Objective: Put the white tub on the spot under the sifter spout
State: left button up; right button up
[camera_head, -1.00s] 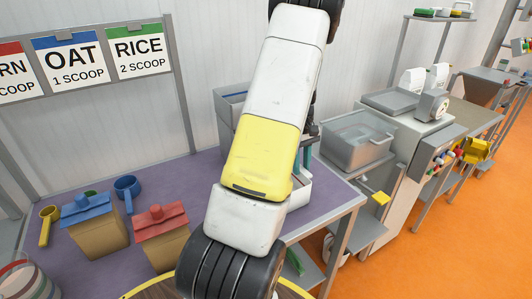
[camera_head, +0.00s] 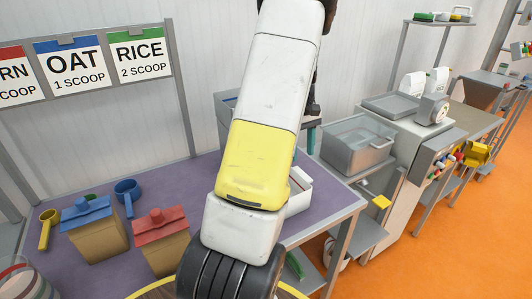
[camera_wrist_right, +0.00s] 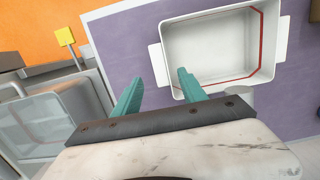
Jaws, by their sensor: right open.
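The white tub (camera_wrist_right: 222,45) sits on the purple table in the right wrist view, with a red line inside its rim and a handle tab at each end. In the head view only part of the tub (camera_head: 299,196) shows past my arm. My right gripper (camera_wrist_right: 158,88) is open and empty, its teal fingers apart near the tub's left tab. In the head view those fingers (camera_head: 311,138) show only partly behind my arm. My left gripper is not in view. I cannot make out the sifter spout or the spot under it.
A grey transparent bin (camera_head: 357,144) stands beyond the table's right edge. A blue-grey box (camera_head: 226,105) is partly hidden behind my arm.

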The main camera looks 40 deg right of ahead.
notch_tip(320, 180, up, 5)
jog(key=w+a+r+n+t, duration=0.1)
jog(key=w+a+r, duration=0.2)
jog(key=a, duration=0.4)
jog(key=w+a+r+t+h, duration=0.1)
jog(key=w+a+r, duration=0.3)
jog(key=a, duration=0.3)
jog(key=w+a+r+n+t, duration=0.1)
jog(key=w+a+r, duration=0.2)
jog(key=a, duration=0.5)
jog(key=s+a+r+t+y, duration=0.1)
jog(key=s+a+t, duration=0.1)
jog(key=a, duration=0.9)
jog(key=s+a+r+n+t+y, duration=0.1)
jog(key=s+a, duration=0.3)
jog(key=a, duration=0.7)
jog(key=shift+s+a+r+n+t+y, duration=0.3)
jog(key=shift+s+a+r+t+y, duration=0.1)
jog(key=shift+t, duration=0.4)
